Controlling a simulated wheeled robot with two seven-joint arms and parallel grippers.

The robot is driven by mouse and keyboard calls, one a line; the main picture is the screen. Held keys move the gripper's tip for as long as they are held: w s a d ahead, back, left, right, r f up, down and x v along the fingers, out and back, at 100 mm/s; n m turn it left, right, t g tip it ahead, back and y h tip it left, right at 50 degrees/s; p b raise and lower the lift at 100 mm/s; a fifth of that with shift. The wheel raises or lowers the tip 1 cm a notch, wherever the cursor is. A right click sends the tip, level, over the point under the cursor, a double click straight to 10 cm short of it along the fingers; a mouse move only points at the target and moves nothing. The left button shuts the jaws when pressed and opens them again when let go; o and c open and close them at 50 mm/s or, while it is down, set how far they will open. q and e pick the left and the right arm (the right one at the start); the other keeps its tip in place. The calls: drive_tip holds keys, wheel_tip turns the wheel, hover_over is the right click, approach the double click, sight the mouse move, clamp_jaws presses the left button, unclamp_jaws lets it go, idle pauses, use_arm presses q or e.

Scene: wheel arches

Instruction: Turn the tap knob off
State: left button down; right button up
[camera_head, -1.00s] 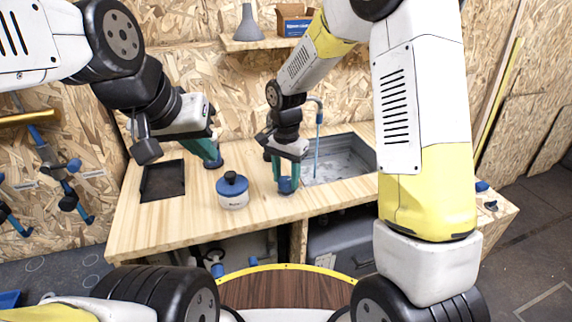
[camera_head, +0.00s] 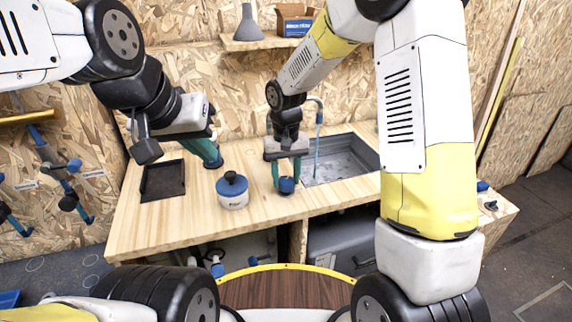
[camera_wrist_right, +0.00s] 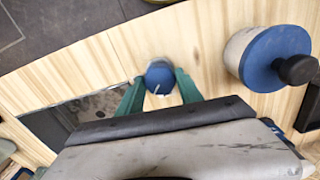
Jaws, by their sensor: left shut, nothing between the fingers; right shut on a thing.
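The blue tap knob (camera_head: 287,184) stands on the wooden counter to the left of the sink. My right gripper (camera_head: 286,186) is over it, with its green fingers shut on the knob from both sides. The right wrist view shows the knob (camera_wrist_right: 160,75) between the two fingertips (camera_wrist_right: 160,85), with a white mark on its top. The tap (camera_head: 318,103) is behind the sink, and a blue stream (camera_head: 317,150) runs down from it into the sink. My left gripper (camera_head: 215,163) is shut and empty over the counter.
The grey sink (camera_head: 350,165) lies right of the knob. A white pot with a blue lid (camera_head: 233,190) stands left of the knob. A black tray (camera_head: 163,180) lies further left. A shelf (camera_head: 262,43) with a grey funnel (camera_head: 249,24) and a box (camera_head: 295,20) hangs behind.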

sight(286, 180)
drive_tip(key=n, duration=0.4)
drive_tip(key=shift+n, duration=2.2)
drive_tip(key=o, duration=1.4)
drive_tip(key=shift+c, duration=0.2)
wheel_tip(286, 180, up, 8)
drive_tip(key=shift+f, duration=0.2)
drive_tip(key=shift+r, duration=0.15)
